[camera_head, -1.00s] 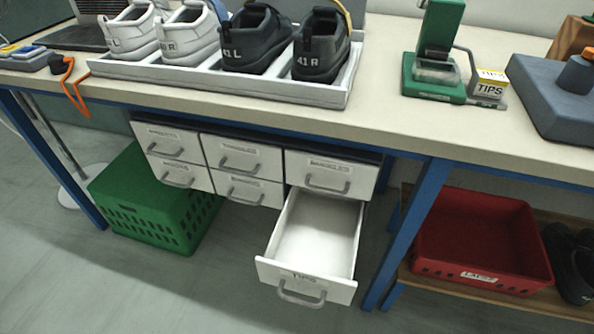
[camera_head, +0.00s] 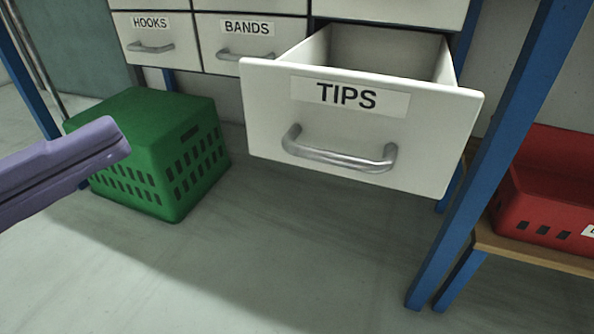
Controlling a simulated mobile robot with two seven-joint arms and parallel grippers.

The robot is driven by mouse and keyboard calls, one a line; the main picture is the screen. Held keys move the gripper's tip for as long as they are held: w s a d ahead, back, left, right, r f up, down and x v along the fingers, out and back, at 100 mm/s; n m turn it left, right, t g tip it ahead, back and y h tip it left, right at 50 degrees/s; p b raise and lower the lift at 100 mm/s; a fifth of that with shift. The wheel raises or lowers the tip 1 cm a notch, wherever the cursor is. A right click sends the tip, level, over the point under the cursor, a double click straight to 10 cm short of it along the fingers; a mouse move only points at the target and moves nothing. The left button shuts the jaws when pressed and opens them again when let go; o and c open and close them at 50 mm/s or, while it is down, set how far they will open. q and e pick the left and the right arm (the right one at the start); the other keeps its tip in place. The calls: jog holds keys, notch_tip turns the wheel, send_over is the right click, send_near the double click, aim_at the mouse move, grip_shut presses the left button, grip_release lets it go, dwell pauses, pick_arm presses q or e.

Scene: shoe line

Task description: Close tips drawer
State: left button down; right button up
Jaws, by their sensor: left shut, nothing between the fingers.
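The tips drawer (camera_head: 420,140) is pulled out below the bench, with a white front labelled TIPS and a grey bar handle (camera_head: 338,155). Its open top shows, and the visible inside looks empty. My left gripper (camera_head: 118,138) comes in from the left edge, purple and shut with nothing in it. It is apart from the drawer, to the left of its front, and overlaps the green crate in the picture. My right gripper is not in view.
The hooks drawer (camera_head: 165,57) and bands drawer (camera_head: 258,58) are shut. A green crate (camera_head: 150,115) sits on the floor at left. A blue bench leg (camera_head: 490,165) stands right of the tips drawer. A red crate (camera_head: 541,219) is on a low shelf (camera_head: 520,252). The floor below the drawer is clear.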

pick_arm(q)
jog(key=s+d+f+m+g+h+b, duration=0.2)
jog(key=s+f+m+g+h+b, duration=0.15)
jog(key=f+m+g, duration=0.2)
jog(key=b, duration=0.2)
send_near(335, 164)
jog(key=s+d, duration=0.2)
jog(key=d, duration=0.2)
jog(key=shift+t+y, duration=0.25)
jog(key=shift+t, duration=0.1)
jog(key=w, duration=0.1)
jog(key=w+d, duration=0.1)
jog(key=w+r+b, duration=0.1)
jog(key=w, duration=0.1)
jog(key=shift+d, duration=0.3)
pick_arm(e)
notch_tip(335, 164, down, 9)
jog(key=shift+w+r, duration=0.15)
pick_arm(q)
jog(key=shift+w, duration=0.15)
